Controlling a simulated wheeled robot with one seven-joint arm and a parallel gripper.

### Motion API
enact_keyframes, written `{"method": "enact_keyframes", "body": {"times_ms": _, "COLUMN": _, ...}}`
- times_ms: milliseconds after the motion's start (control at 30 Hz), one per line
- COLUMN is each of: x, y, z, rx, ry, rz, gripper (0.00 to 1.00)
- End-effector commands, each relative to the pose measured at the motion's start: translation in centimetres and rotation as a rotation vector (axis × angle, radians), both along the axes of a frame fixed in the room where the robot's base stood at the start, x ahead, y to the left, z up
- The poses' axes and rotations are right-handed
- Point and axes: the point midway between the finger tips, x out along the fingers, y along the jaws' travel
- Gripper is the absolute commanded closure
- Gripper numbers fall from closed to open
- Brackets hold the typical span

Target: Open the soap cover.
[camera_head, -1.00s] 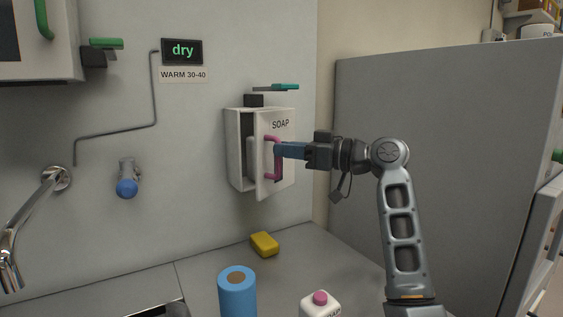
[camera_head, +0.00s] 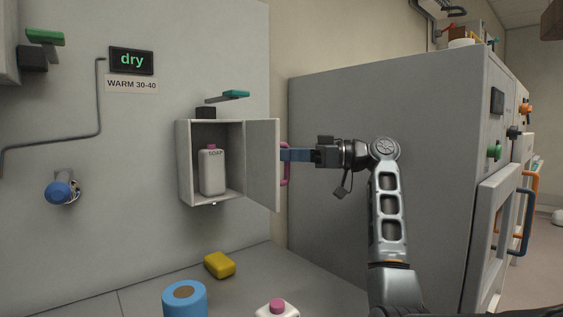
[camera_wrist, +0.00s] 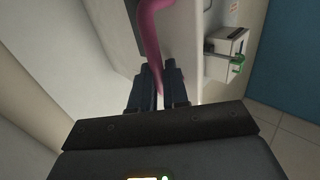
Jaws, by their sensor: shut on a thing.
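The soap cover (camera_head: 262,165) is a white door hinged on the right side of the wall box (camera_head: 186,165). It stands swung well open. A white soap bottle (camera_head: 212,172) with a pink cap stands upright inside the box. The cover's pink handle (camera_head: 286,164) is on its outer face, partly hidden behind the cover in the head view. My gripper (camera_head: 284,155) is shut on this handle, to the right of the cover. In the wrist view the pink handle (camera_wrist: 153,40) runs down between my gripper's fingers (camera_wrist: 158,84).
A teal lever (camera_head: 236,94) sits above the box. A yellow sponge (camera_head: 219,265), a blue roll (camera_head: 185,298) and a pink-capped bottle (camera_head: 277,306) are on the counter below. A large grey cabinet (camera_head: 340,110) stands behind my arm at right.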

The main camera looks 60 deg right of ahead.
Motion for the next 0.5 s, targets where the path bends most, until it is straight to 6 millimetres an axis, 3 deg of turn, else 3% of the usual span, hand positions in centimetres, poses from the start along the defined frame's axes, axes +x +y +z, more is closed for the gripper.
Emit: {"method": "enact_keyframes", "body": {"times_ms": 500, "x": 0.68, "y": -0.99, "z": 0.71, "rx": -0.002, "ry": -0.007, "rz": 0.009, "gripper": 1.0}}
